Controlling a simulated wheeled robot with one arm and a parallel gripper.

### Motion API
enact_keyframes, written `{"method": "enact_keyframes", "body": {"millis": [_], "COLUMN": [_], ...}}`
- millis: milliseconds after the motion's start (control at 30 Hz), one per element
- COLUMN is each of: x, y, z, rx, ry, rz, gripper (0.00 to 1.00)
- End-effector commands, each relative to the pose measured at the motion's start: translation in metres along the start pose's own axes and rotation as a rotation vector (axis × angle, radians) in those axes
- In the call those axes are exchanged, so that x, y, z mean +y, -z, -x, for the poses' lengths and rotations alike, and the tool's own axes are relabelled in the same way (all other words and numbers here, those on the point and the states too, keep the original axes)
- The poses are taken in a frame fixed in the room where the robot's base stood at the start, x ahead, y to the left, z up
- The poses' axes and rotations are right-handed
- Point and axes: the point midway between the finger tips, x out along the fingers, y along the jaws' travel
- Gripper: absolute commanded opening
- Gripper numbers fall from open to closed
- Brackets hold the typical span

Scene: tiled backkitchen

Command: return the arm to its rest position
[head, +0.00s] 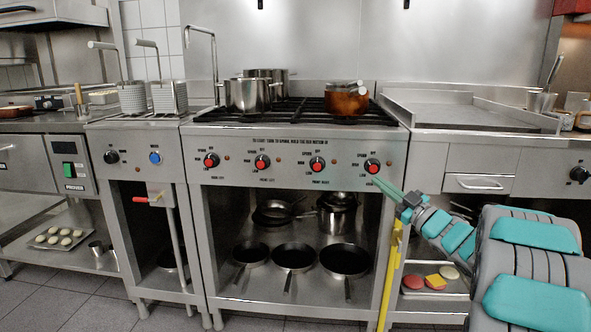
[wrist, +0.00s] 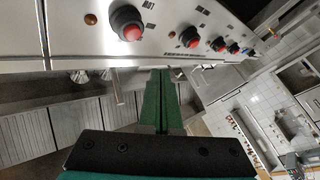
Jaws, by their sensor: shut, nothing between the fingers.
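My gripper (head: 377,182) is at the front of the stove, just below the rightmost red knob (head: 372,166) in the head view. Its green fingers lie together, with nothing between them. In the wrist view the shut fingers (wrist: 160,100) point toward the stove's control panel (wrist: 200,32), below the nearest red knob (wrist: 127,24). I cannot tell whether the fingertips touch the panel. My arm reaches in from the right side of the head view, bent and stretched forward.
Pots (head: 248,95) and a copper pan (head: 346,98) stand on the stove top. Several black pans (head: 293,257) lie on the shelf below. A yellow upright bar (head: 389,275) stands under my wrist. A tray with food (head: 432,293) is on the lower right shelf.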

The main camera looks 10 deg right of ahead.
Motion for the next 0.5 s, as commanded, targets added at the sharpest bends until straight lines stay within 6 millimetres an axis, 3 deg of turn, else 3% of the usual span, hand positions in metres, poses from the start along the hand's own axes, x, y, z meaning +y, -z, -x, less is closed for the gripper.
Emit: {"method": "enact_keyframes", "body": {"millis": [267, 500], "x": [0.009, 0.002], "y": [-0.009, -0.022], "z": [-0.018, 0.008], "rx": [-0.249, -0.599], "ry": [-0.131, -0.294], "rz": [0.032, -0.003], "gripper": [0.00, 0.00]}}
